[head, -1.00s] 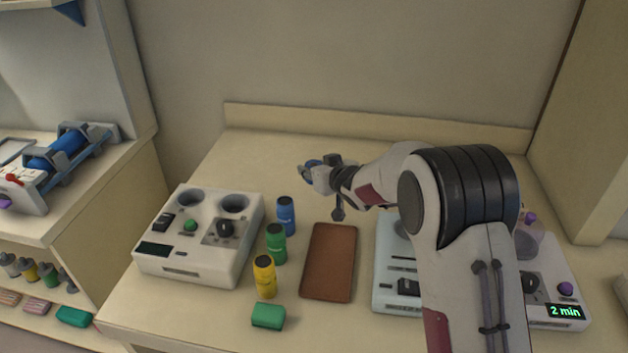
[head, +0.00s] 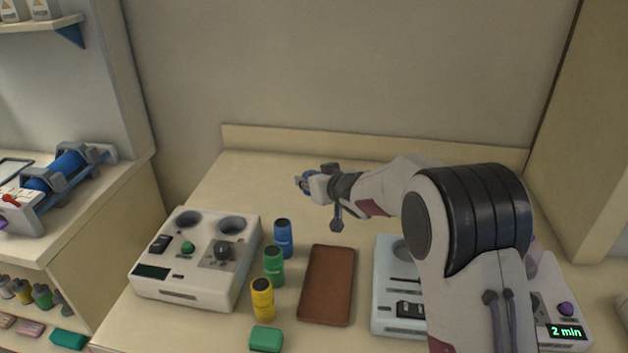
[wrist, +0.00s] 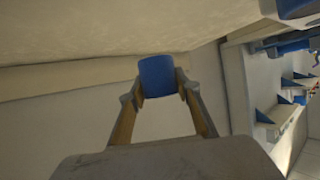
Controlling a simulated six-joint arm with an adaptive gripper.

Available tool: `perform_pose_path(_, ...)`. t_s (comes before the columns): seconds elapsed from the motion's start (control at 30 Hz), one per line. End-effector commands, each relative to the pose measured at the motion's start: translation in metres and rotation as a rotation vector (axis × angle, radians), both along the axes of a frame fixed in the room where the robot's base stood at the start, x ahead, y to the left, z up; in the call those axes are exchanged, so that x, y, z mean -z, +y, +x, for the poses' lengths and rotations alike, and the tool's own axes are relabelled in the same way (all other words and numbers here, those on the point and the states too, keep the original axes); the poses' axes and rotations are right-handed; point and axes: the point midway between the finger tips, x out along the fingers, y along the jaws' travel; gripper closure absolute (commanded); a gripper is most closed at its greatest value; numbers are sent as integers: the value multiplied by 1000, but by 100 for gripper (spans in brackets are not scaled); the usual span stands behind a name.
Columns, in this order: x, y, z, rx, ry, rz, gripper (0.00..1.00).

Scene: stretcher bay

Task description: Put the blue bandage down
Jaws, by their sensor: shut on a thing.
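My gripper (head: 306,183) is shut on the blue bandage (wrist: 157,76), a small, rounded blue block held between the fingertips in the wrist view. In the head view only a little of the blue shows at the fingers, and the rest is hidden by my gripper. It is held in the air above the back part of the table (head: 240,180), behind the brown tray (head: 328,285), touching no surface that I can make out.
Blue (head: 283,238), green (head: 273,265) and yellow (head: 262,299) canisters stand left of the tray. A green block (head: 266,339) lies in front. A white device (head: 195,270) stands left, another device (head: 397,290) right. The table's back left is clear.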

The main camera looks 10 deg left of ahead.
Motion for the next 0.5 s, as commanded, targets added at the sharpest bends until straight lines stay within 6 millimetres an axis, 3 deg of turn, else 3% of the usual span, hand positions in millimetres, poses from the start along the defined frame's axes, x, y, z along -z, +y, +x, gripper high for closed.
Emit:
perform_pose_path(0.27, -1, -13, -2, 19, 0, 1, 89)
perform_pose_path(0.5, -4, -53, -12, 80, 0, 0, 89)
